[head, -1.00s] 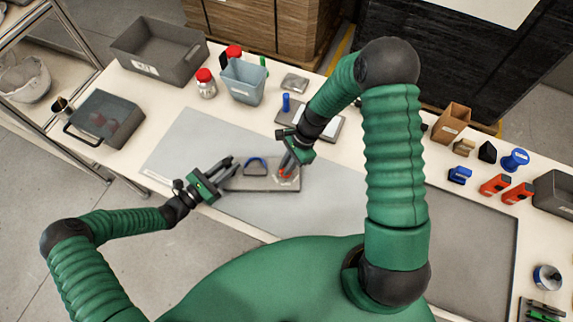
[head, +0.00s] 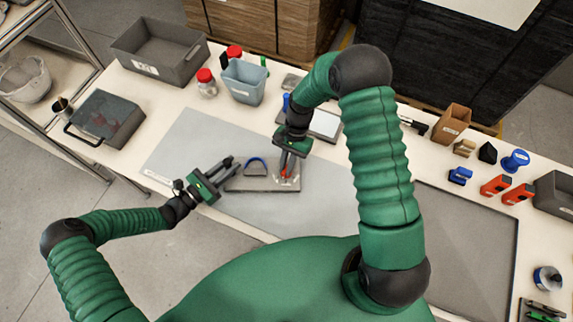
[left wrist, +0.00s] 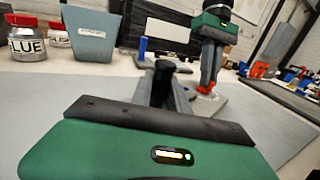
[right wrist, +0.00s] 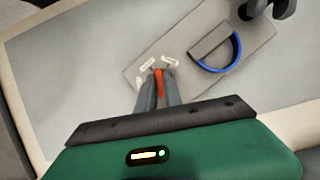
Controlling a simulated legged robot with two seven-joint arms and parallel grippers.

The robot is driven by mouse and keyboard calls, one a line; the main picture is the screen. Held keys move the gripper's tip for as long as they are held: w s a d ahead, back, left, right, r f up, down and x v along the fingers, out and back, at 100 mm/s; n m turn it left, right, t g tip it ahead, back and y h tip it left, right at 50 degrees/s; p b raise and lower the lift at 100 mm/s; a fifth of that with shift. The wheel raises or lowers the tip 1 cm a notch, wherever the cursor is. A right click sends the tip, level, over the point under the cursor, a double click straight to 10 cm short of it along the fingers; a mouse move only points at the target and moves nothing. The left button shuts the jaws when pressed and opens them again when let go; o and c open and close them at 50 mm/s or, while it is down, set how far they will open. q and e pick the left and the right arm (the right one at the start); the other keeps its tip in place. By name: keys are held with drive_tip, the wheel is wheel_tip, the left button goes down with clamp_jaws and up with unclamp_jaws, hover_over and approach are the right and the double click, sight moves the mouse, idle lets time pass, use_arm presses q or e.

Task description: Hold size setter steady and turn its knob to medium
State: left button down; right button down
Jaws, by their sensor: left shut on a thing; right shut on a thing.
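The size setter (head: 262,184) is a flat grey plate on the grey mat, with a blue arched handle (head: 257,161) and a red pointer knob (head: 284,171). In the right wrist view the plate (right wrist: 186,42) shows small pale labels beside the red knob (right wrist: 159,80); I cannot read them. In the left wrist view, my own gripper body hides most of the plate.
A grey-blue bin (head: 243,82) and red-lidded jars (head: 206,84) stand behind left. A tablet-like panel (head: 325,124) lies just behind the setter. Orange (head: 495,185) and blue (head: 459,175) items stand at the right. The mat left of the setter is clear.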

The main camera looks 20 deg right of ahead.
use_arm(q)
drive_tip(key=shift+s, duration=0.1)
use_arm(e)
drive_tip(key=n, duration=0.2)
drive_tip(key=n+g+h, duration=0.1)
drive_tip(key=n, duration=0.2)
drive_tip(key=shift+a, duration=0.2)
use_arm(q)
drive_tip(key=shift+d, duration=0.1)
use_arm(e)
drive_tip(key=shift+w+h, duration=0.1)
drive_tip(key=shift+h, duration=0.2)
drive_tip(key=c, duration=1.5)
unclamp_jaws()
drive_tip(key=v, duration=1.2)
drive_tip(key=shift+w+f, duration=0.1)
drive_tip(key=shift+w, duration=0.05)
